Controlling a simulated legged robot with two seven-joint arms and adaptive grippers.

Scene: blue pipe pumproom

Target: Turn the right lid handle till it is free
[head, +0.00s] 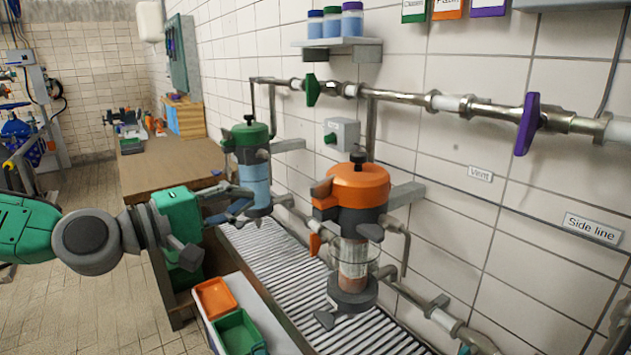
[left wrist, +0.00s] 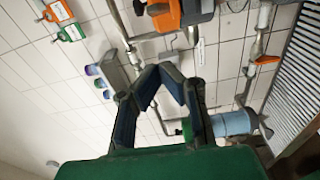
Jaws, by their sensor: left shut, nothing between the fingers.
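The right filter housing has an orange lid (head: 358,183) with a dark knob on top and dark handles on its side, one at the left (head: 322,187) and one at the front (head: 371,232). The orange lid also shows at the top of the left wrist view (left wrist: 190,14). The left housing has a green lid (head: 250,133) and a blue body (head: 256,185). My left gripper (head: 240,203) is shut and empty, in front of the left housing and left of the orange lid, apart from its handles. Its fingers (left wrist: 160,76) meet in the left wrist view. My right gripper is not seen.
A pipe runs along the tiled wall with a green valve handle (head: 312,90) and a purple one (head: 527,124). A ribbed drain tray (head: 290,268) lies under the housings. Orange (head: 213,298) and green (head: 239,334) bins stand in front. A wooden bench (head: 165,165) is behind.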

